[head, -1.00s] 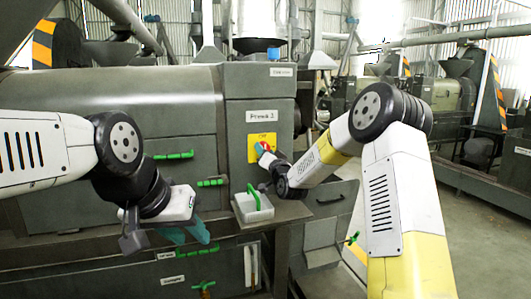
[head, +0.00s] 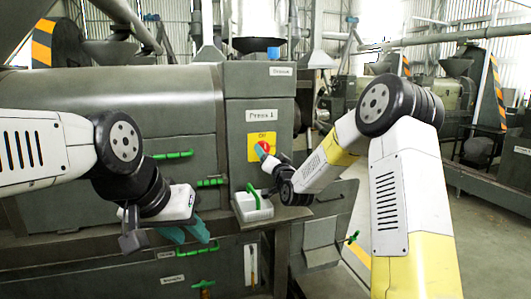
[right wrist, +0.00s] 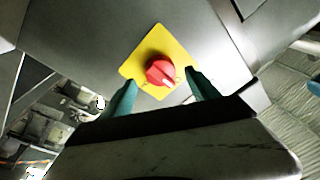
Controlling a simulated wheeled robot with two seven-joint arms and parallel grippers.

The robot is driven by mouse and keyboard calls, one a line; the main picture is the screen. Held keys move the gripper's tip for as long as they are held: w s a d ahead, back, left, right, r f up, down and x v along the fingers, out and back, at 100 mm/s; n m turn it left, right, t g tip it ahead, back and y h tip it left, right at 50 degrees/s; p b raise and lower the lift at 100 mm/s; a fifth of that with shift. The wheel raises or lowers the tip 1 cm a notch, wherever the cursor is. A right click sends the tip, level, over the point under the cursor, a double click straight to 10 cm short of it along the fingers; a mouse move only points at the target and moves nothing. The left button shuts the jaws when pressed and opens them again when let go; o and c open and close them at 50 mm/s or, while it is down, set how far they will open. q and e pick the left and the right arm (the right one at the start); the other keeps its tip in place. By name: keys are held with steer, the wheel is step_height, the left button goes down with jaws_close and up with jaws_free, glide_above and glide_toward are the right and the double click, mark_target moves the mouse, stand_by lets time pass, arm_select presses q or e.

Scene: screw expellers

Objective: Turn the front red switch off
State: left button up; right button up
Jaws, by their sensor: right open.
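The red switch (head: 264,147) is a round knob on a yellow plate (head: 254,154) on the front of the press panel, under a "Press 1" label. In the right wrist view the red switch (right wrist: 161,71) sits on the yellow plate (right wrist: 142,58), between and just beyond my right gripper's fingertips. My right gripper (head: 264,154) is at the switch with its teal fingers open (right wrist: 158,86); I cannot tell if they touch the knob. My left gripper (head: 187,232) hangs low at the left in front of the machine, with its teal fingers showing; nothing is seen in it.
A pale tray with a green handle (head: 252,207) sits on a small shelf below the switch, close under my right gripper. Green handles (head: 173,155) stick out of the machine front. Open floor (head: 480,230) lies to the right.

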steer(key=v, duration=0.4)
steer(key=shift+s+d+f, duration=0.1)
steer(key=shift+s, duration=0.15)
steer(key=s+d+r+n+g+h, duration=0.1)
steer(key=s+d+r+g+h, duration=0.15)
steer(key=s, duration=0.45)
steer(key=s+d+r+n+g+h, duration=0.15)
steer(key=s+d+g, duration=0.25)
steer(key=s, duration=0.4)
steer(key=s+d+f+g, duration=0.2)
steer(key=s+g, duration=0.1)
steer(key=s, duration=0.9)
steer(key=s+d+f+n+g, duration=0.1)
steer(key=s+d+f+g, duration=0.1)
steer(key=s, duration=1.1)
steer(key=shift+d+g, duration=0.45)
steer(key=shift+d, duration=0.15)
steer(key=shift+s+f, duration=0.1)
